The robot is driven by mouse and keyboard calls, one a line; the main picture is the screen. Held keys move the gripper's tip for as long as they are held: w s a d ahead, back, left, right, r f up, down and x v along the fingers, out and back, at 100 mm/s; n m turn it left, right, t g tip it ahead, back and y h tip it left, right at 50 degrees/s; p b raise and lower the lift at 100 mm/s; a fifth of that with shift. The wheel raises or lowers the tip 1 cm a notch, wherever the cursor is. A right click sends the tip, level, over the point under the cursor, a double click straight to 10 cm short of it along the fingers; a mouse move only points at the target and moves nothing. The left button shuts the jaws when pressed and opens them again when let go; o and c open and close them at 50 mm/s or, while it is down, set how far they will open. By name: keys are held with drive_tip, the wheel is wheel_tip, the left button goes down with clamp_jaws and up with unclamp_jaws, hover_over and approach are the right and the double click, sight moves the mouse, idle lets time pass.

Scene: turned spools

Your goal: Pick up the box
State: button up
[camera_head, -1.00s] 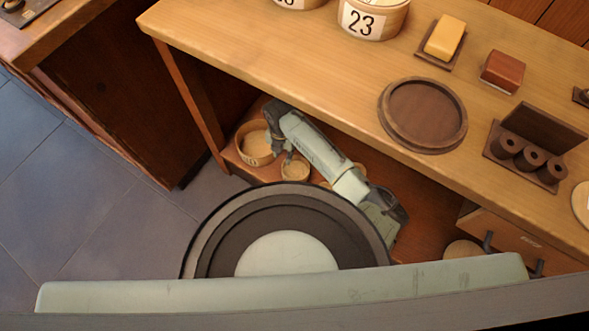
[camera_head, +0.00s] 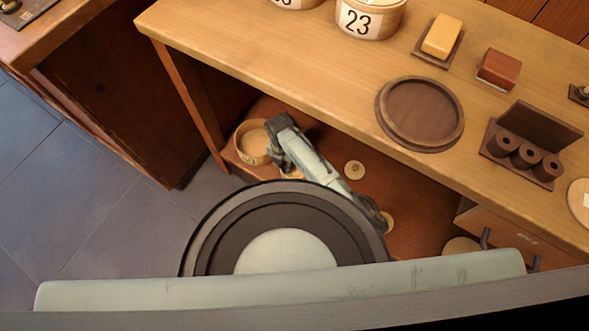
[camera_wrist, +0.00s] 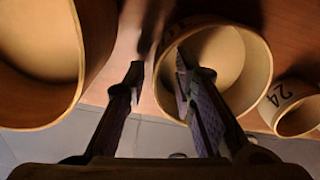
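Round, open-topped wooden boxes stand on the lower shelf; I cannot tell which one the task means. In the wrist view, the middle box (camera_wrist: 258,88) has my gripper (camera_wrist: 161,72) at its left wall. The fingers are apart: the right one reaches over the box's opening, the left one is outside, with the wall between them. I cannot tell whether either finger touches it. A larger box (camera_wrist: 60,112) is at the left, and a box marked 24 (camera_wrist: 294,112) is at the right. In the head view, my arm mostly hides the middle box; the larger box (camera_head: 244,152) shows beside it.
The tabletop (camera_head: 240,50) overhangs the shelf (camera_head: 330,140), with a table leg (camera_head: 195,110) at the left. A round tray (camera_head: 420,112), a box marked 23 (camera_head: 368,22) and a spool holder (camera_head: 535,145) stand on top. A round lid-like piece (camera_head: 354,170) lies right of my arm.

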clamp_jaws()
drive_tip(key=shift+r, duration=0.1)
idle(0.4)
